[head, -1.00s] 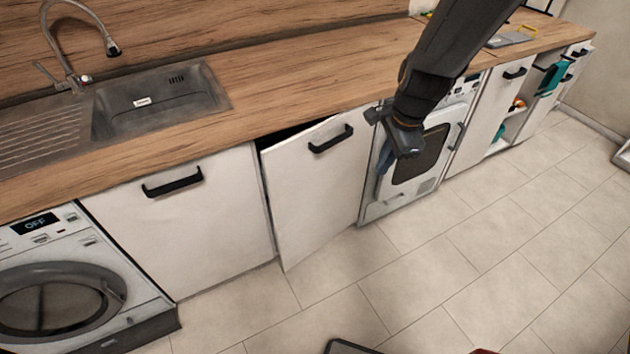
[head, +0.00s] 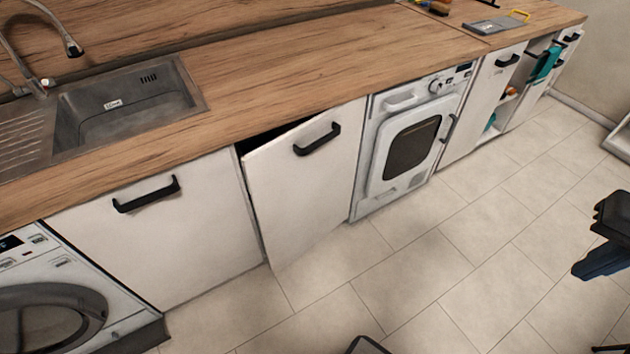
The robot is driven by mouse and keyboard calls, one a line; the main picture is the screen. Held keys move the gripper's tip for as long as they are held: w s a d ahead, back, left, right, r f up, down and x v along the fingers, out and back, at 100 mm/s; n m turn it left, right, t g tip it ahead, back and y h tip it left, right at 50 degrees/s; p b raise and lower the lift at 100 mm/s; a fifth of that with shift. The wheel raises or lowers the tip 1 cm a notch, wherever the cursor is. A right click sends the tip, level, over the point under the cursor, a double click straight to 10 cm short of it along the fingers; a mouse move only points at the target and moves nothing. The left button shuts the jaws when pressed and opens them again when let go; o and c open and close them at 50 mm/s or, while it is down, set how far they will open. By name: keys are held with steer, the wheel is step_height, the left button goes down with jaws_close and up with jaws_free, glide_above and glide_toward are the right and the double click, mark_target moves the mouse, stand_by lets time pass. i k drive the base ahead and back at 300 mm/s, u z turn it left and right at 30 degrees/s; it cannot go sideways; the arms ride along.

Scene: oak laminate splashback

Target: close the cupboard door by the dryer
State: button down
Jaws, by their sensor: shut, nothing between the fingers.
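The white cupboard door (head: 300,195) just left of the dryer (head: 375,165) stands slightly ajar. Its left edge sticks out from the cabinet front, and a dark gap shows along its top under the worktop. Its right edge is by the dryer. The door has a black bar handle (head: 318,140) near its top. My gripper (head: 598,264) is at the far right edge of the head view, over the floor and well away from the door. It is shut and empty, partly cut off by the frame.
A closed white front (head: 160,235) with a black handle and a washing machine (head: 60,300) stand to the left. The wooden worktop (head: 300,85) with a sink (head: 125,105) runs above. Tiled floor (head: 450,260) is clear before the door. An open shelf unit (head: 510,105) is right of the dryer.

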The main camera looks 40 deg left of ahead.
mark_target(301, 183)
steer(key=z, duration=0.5)
steer(key=k, duration=1.3)
steer(key=u, duration=1.1)
steer(key=i, duration=0.95)
steer(key=u, duration=0.05)
